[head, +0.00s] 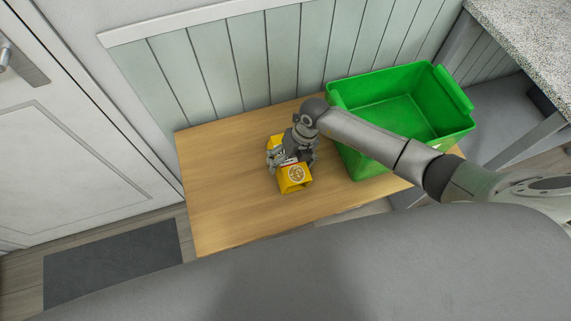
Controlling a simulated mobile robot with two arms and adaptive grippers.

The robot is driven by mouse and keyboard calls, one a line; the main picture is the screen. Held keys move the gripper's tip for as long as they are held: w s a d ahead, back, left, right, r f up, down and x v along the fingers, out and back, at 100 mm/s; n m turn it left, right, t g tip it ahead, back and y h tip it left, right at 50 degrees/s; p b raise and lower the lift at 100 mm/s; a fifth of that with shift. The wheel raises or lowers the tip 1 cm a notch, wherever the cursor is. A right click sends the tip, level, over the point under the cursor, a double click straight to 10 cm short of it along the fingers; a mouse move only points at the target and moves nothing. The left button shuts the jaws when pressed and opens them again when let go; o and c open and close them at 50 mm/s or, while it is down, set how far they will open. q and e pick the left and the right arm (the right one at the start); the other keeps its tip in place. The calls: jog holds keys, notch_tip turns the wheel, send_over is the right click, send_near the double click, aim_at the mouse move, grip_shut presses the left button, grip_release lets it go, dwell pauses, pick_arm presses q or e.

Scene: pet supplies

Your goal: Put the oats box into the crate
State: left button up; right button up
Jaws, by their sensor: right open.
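The yellow oats box (295,179) sits on the wooden table (222,205), with a round pale emblem on its visible face. My right gripper (289,160) is over the box, coming in from the right, and hides its middle part. Yellow shows on both the near and far sides of the gripper. The gripper is open, with its fingers around or just above the box; I cannot tell whether they touch it. The green crate (355,151) stands on the right part of the table and looks empty. My left gripper is not in view.
My right arm crosses in front of the crate's near left side. A speckled counter (530,35) is at the upper right. A white door (70,130) and a dark floor mat (112,262) are at the left. The table's left part is clear.

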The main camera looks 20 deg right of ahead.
jog(key=shift+f, duration=0.1)
jog(key=c, duration=1.1)
